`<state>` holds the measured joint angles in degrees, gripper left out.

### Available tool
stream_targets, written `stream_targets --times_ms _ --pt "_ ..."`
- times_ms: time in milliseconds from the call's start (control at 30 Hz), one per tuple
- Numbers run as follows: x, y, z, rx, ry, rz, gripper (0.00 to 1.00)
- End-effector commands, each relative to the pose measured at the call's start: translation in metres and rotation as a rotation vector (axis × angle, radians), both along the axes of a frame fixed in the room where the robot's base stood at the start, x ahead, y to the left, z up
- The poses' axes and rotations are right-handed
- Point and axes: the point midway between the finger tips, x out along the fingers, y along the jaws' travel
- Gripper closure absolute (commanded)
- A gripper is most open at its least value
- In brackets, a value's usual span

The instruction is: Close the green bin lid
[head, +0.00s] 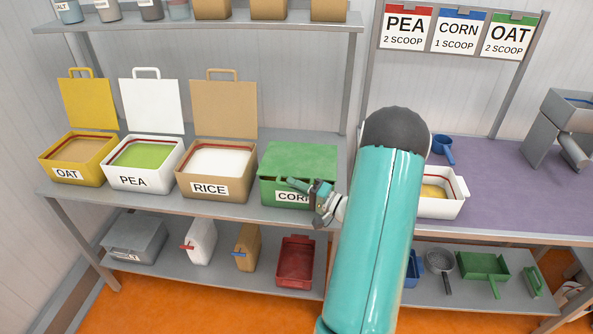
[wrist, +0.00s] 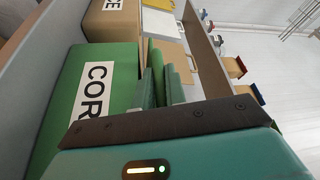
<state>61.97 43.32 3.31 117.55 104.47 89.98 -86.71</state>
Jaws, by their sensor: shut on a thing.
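The green bin (head: 285,193), labelled CORN, stands on the shelf right of the rice bin. Its green lid (head: 300,160) lies over the top, nearly flat, with a thin dark gap along the front edge. My gripper (head: 305,188) is at the front edge of the lid, shut on it, most likely at its handle. The gripper partly hides the label. In the wrist view the green bin (wrist: 108,65) fills the left side, beside my green fingers (wrist: 165,85). The exact grip on the lid is hard to make out there.
The oat bin (head: 72,172), pea bin (head: 140,181) and rice bin (head: 215,187) stand left with lids upright. A white tray (head: 440,208) and blue scoop (head: 443,150) are on the right table (head: 500,190). My arm hides the space between.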

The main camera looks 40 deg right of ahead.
Motion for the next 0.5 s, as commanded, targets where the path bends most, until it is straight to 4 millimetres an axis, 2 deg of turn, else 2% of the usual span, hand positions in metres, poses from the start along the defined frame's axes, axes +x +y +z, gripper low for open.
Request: stream_targets --times_ms 200,500 --pt "0.0 -0.001 -0.018 -0.001 -0.003 -0.005 1.0" --pt "0.0 -0.001 -0.025 -0.002 -0.001 -0.009 1.0"
